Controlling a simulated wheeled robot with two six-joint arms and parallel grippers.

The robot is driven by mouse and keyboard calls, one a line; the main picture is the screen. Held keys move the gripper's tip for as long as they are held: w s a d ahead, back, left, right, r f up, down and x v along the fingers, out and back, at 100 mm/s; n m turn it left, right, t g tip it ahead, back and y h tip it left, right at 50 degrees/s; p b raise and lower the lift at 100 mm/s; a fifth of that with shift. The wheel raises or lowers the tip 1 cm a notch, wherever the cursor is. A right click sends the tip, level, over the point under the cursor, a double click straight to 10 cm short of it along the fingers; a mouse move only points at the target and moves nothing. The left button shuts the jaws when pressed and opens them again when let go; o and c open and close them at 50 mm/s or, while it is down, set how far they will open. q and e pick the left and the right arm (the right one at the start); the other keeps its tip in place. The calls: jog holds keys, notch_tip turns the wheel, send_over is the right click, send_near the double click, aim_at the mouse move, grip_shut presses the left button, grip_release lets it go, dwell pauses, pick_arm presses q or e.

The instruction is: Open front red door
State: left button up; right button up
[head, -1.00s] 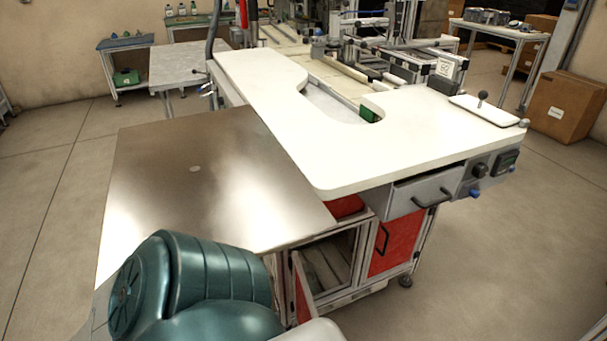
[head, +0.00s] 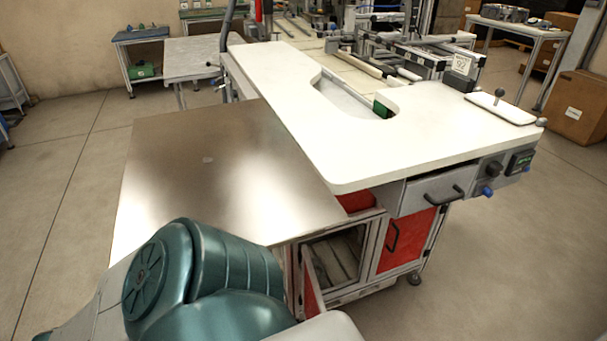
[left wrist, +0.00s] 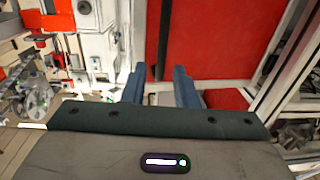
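A cabinet under the worktable has a red door (head: 402,240) with a black handle, which looks shut. To its left is an open compartment, with a red door (head: 311,294) standing ajar at its front edge, partly hidden by my left arm. In the left wrist view a red door panel (left wrist: 222,38) fills the upper middle, with a dark vertical handle bar (left wrist: 164,40) near its left edge. My left gripper (left wrist: 160,76) is open, its two blue fingers on either side of the bar's lower end. I cannot tell whether they touch it. My right gripper is not in view.
A metal-topped table (head: 190,180) and a white worktop (head: 400,145) stand above the cabinet. A drawer (head: 436,188) with a black handle is above the shut door. The floor (head: 500,270) to the right is clear.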

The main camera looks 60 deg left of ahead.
pick_arm(q)
jog(key=s, duration=0.5)
jog(key=shift+s, duration=0.25)
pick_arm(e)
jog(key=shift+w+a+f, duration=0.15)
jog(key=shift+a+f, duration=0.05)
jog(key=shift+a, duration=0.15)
